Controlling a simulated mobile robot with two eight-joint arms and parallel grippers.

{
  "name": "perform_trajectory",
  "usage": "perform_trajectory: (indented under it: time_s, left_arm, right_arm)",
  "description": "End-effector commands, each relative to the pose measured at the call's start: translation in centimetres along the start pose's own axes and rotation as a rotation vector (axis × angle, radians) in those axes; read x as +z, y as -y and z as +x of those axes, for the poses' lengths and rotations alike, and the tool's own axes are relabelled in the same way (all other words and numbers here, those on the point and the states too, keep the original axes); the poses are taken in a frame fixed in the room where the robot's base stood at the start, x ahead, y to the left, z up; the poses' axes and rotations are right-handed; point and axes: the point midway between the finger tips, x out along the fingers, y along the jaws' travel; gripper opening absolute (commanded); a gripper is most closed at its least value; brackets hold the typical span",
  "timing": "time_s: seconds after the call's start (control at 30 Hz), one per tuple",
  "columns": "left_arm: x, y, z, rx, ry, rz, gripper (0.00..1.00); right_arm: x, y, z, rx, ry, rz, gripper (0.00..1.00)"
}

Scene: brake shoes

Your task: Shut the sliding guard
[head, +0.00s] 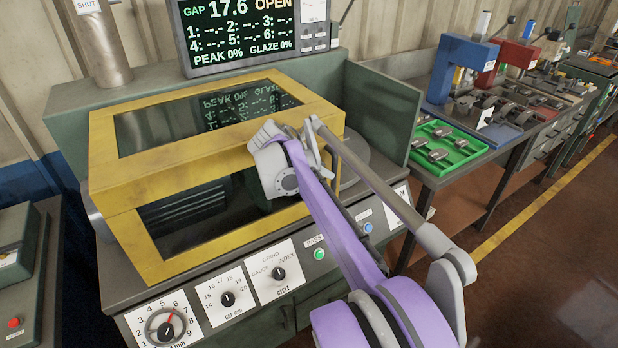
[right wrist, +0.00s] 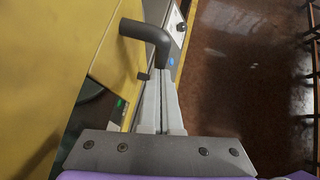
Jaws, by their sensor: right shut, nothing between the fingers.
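The sliding guard (head: 110,180) is a yellow box frame with dark windows, standing on the grey-green machine in the head view. To its right, a round grey part (head: 352,165) shows uncovered, and the display above reads OPEN. In the right wrist view the yellow guard (right wrist: 60,50) fills the left side, and a dark bent handle (right wrist: 148,35) sticks out from it. My right gripper (right wrist: 163,78) is shut and empty, its fingertips close to the handle's bent end; I cannot tell if they touch. My left gripper is out of view.
The display (head: 250,35) stands behind the guard. Knobs (head: 228,298) and a green button (head: 319,254) line the front panel below. A green tray (head: 445,148) of metal parts sits on a bench at right. The floor (head: 545,235) at right is clear.

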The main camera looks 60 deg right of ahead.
Motion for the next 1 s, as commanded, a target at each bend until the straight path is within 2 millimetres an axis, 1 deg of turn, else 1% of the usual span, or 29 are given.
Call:
perform_trajectory:
  time_s: [0.03, 0.6, 0.8, 1.0]
  left_arm:
    - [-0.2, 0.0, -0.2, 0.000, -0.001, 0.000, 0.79]
    - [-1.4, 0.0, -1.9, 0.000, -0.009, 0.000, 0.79]
    - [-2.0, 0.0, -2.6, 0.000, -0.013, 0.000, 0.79]
    - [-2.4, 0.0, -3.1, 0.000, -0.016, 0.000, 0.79]
  right_arm:
    - [1.4, 0.5, 1.2, -0.006, 0.003, 0.008, 0.00]
    - [15.5, 4.5, 15.2, -0.004, 0.002, 0.006, 0.00]
    - [19.4, 5.5, 19.2, -0.002, 0.001, 0.005, 0.00]
    - [22.1, 6.2, 21.9, 0.000, 0.001, 0.002, 0.00]
